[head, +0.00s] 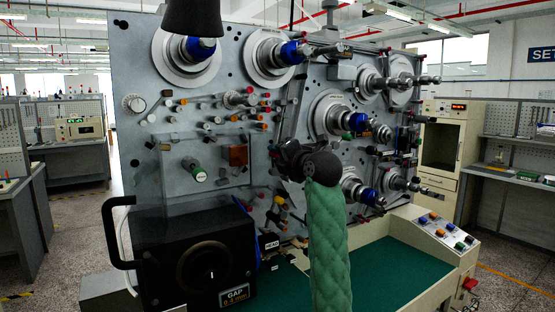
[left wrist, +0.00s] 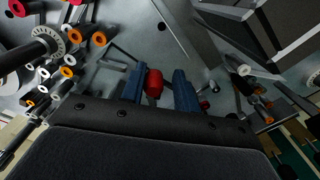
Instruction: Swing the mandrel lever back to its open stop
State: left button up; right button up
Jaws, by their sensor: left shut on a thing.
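My left gripper (head: 284,152) is in front of the middle of the grey machine panel, at the end of my green-sleeved arm. In the left wrist view its two blue fingers (left wrist: 160,72) stand on either side of a red knob (left wrist: 154,83), and the gripper is shut on it. The knob appears to be the grip of the mandrel lever; the lever's shaft and pivot cannot be made out. In the head view the knob is hidden by my gripper and wrist. My right gripper is not in view.
Mandrels with blue collars (head: 290,52) jut from the panel (head: 235,80) above and right of my gripper. Several coloured pegs crowd around it. A black box labelled GAP (head: 209,262) stands lower left. The green bench top (head: 390,270) below is clear.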

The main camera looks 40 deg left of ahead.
pick_arm(q)
jog(key=shift+w+d+m+p, duration=0.15)
jog(key=shift+m+p, duration=0.75)
jog(key=shift+p, duration=0.15)
jog(key=shift+c, duration=0.4)
jog(key=shift+c, duration=0.2)
jog(key=shift+w+d+m+p, duration=0.1)
jog(key=shift+m+p, duration=0.2)
jog(key=shift+p, duration=0.2)
jog(key=shift+w+d+f+m+p, duration=0.2)
jog(key=shift+w+m+p, duration=0.15)
jog(key=shift+m+p, duration=0.6)
jog(key=shift+w+p, duration=0.1)
jog(key=shift+p, duration=0.2)
